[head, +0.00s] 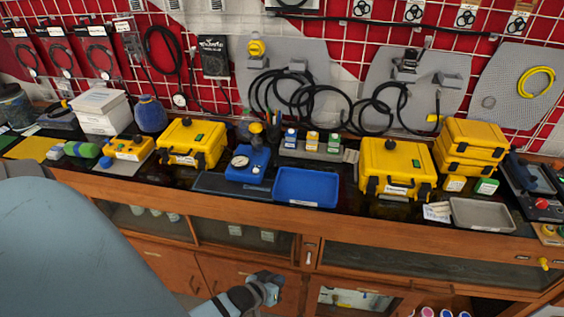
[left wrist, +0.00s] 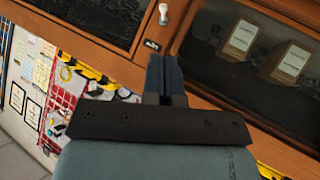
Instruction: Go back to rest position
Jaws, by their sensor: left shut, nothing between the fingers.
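My left gripper (head: 272,290) shows low in the head view, in front of the wooden bench's lower cabinets and below the benchtop. It is shut and holds nothing. In the left wrist view its closed dark fingers (left wrist: 165,76) point at the bench's wooden front, near a small white knob (left wrist: 163,14). I cannot tell whether they touch the wood. My right gripper is in neither view. A large blue-grey arm part of mine covers the lower left of the head view.
The benchtop holds a blue tray (head: 306,188), yellow cases (head: 396,172), a blue gauge device (head: 248,164) and a grey tray (head: 482,214). Hoses hang on the red-and-white wall behind. The wooden bench edge (head: 330,235) and glass-fronted cabinets lie close to the left gripper.

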